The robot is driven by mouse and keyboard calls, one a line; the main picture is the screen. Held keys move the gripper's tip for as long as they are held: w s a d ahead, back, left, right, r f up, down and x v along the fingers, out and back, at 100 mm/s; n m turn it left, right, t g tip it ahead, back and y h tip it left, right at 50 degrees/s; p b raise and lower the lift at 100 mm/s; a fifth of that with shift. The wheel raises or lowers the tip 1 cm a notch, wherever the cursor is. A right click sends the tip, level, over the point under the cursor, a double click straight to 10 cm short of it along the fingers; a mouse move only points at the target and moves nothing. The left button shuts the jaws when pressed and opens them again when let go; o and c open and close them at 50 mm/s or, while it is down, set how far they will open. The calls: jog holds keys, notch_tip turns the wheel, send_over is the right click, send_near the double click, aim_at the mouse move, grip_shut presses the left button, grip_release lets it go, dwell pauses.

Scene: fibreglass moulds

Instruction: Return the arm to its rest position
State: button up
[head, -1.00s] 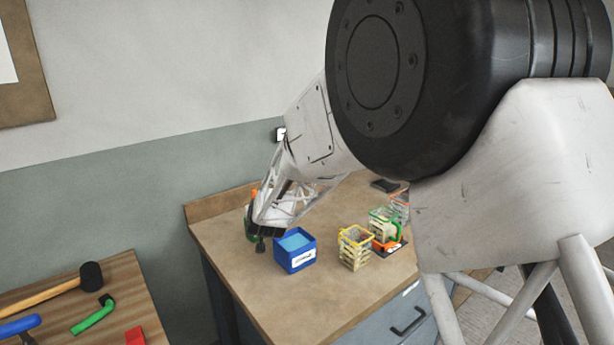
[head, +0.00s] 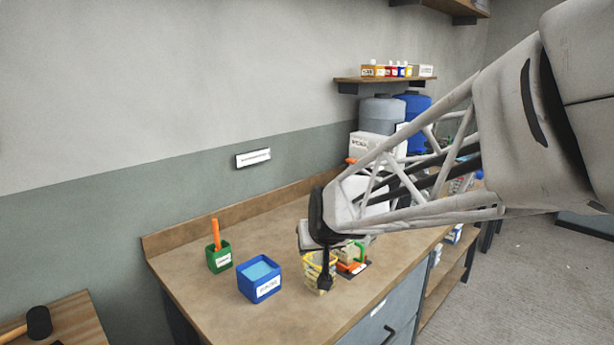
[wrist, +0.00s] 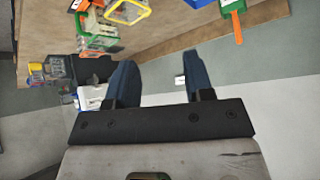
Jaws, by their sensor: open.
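My arm reaches in from the right in the head view, over the workbench (head: 220,315). My gripper, at the arm's dark end, hangs near a yellow-rimmed basket (head: 309,272) and partly hides it. In the wrist view my gripper (wrist: 161,72) shows two blue fingers spread apart with nothing between them. The bench edge and the yellow-rimmed basket (wrist: 128,22) lie beyond the fingers at the top of that view. The gap to the basket is hard to judge.
A blue box (head: 258,291) with light-blue contents and a green box (head: 219,262) holding an orange-handled tool stand left of my gripper. A shelf (head: 385,81) with small bottles hangs above. The bench's front left is clear.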

jog(key=s+d+m+g+h, duration=0.1)
jog(key=s+d, duration=0.4)
jog(key=s, duration=0.4)
jog(key=s+d+m+g+h, duration=0.1)
jog(key=s+d+g, duration=0.1)
jog(key=s+d, duration=0.4)
jog(key=s+d+m+g, duration=0.1)
jog(key=s+d, duration=0.4)
jog(key=s, duration=0.9)
jog(key=shift+s+d+f+g+h, duration=0.25)
jog(key=shift+d+f+g+h, duration=0.15)
jog(key=shift+g, duration=0.1)
